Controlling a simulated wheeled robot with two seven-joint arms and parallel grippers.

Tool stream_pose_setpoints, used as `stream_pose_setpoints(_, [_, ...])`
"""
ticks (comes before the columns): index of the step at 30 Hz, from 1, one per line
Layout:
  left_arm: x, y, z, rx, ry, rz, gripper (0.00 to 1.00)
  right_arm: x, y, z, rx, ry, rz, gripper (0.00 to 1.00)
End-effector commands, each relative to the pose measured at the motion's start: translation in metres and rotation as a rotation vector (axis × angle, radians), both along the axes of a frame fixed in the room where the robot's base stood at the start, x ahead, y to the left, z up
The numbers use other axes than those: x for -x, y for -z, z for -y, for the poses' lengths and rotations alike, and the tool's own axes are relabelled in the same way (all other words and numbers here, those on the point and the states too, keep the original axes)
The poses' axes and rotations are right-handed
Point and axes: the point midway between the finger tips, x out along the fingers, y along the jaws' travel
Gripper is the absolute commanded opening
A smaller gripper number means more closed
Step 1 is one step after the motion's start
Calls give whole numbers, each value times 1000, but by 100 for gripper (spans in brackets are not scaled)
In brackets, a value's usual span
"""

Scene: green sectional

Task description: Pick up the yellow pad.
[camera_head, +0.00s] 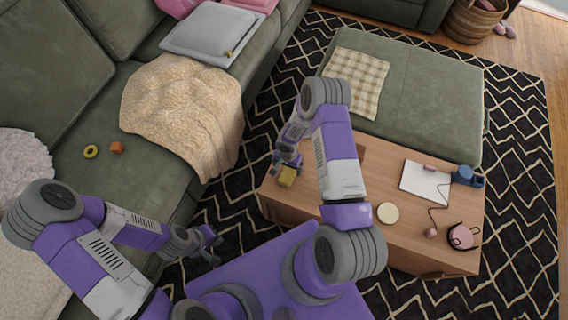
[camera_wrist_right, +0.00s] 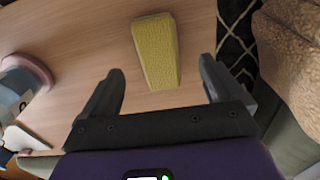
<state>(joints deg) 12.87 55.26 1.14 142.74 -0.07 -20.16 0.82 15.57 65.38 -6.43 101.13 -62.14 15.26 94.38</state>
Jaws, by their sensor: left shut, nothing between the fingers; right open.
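The yellow pad (camera_wrist_right: 157,50) lies on the wooden coffee table (camera_head: 411,248), near the table's left end; it also shows in the head view (camera_head: 287,177). My right gripper (camera_wrist_right: 160,82) is open. In the right wrist view, the pad's narrow near end shows between the two fingertips, with gaps on both sides, and most of the pad extends beyond them. In the head view, my right gripper (camera_head: 288,162) is just above the pad and partly covers it. My left gripper (camera_head: 212,242) is shut and empty, low between the sofa and my purple base.
The table also bears a cream disc (camera_head: 388,213), a white sheet (camera_head: 425,182), a blue object (camera_head: 466,176) and a pink round item (camera_head: 462,237). A green ottoman (camera_head: 425,95) stands behind. The green sofa (camera_head: 70,105) with a tan blanket (camera_head: 185,108) is at left.

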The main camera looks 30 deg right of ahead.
Motion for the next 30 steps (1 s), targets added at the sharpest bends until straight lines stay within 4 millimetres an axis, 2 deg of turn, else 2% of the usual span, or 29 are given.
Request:
stream_pose_setpoints(12, [0,24,0,0,0,0,0,-4,58,8,-5,-1,0,94])
stream_pose_setpoints(16, [0,26,0,0,0,0,0,-5,65,8,-3,0,1,94])
stream_pose_setpoints(22, [0,25,0,0,0,1,0,-5,64,8,-3,-1,1,94])
stream_pose_setpoints(30, [0,25,0,0,0,1,0,-5,64,8,-5,-1,1,54])
